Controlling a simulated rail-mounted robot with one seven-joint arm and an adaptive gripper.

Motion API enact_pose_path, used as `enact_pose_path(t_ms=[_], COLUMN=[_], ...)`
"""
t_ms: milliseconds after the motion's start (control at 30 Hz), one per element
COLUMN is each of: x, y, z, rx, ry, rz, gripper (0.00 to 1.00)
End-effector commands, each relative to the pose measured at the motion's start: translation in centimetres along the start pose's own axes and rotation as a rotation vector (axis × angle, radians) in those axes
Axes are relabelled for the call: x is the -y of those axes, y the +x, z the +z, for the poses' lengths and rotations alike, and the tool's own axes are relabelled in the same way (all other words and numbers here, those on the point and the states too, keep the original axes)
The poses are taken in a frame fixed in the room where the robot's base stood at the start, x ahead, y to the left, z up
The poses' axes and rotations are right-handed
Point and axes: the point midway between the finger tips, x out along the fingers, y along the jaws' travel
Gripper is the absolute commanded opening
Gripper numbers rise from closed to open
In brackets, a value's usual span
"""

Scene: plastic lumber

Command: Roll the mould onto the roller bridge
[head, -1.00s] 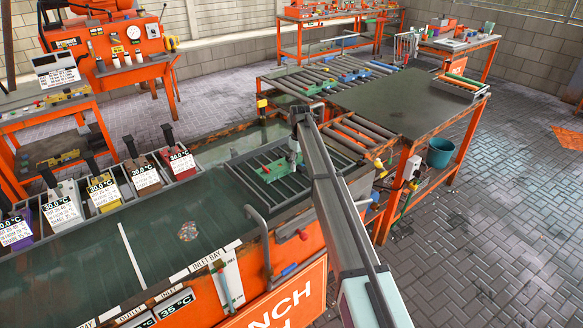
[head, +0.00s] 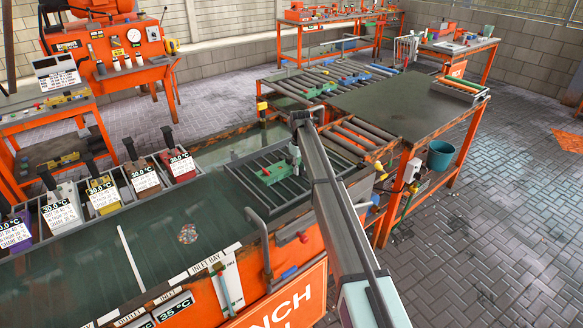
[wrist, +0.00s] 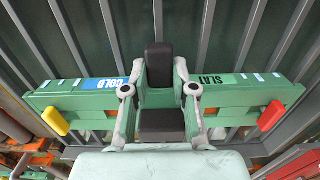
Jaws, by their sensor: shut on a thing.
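The mould is a long green bar marked COLD and SLAT in the wrist view (wrist: 235,87), with a yellow tab at its left and a red tab at its right. I cannot tell whether the mould touches the slats. The roller bridge (head: 352,136) lies right of the rack, beside the dark table.
The slatted rack (head: 247,180) sits at the right end of the green-topped tank (head: 150,235). A curved grey handle (head: 262,235) stands at the tank's front edge. A dark flat table (head: 400,100) and a roller conveyor (head: 290,82) lie beyond the bridge.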

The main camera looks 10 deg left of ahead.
Motion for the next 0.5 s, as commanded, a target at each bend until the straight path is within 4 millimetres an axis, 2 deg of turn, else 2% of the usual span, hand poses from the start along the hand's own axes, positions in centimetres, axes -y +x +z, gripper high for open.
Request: enact_pose_path(t_ms=[500], x=[-3.0], y=[0.0], z=[-0.3], rx=[0.0], ry=[0.001], rz=[0.002], gripper=[0.0])
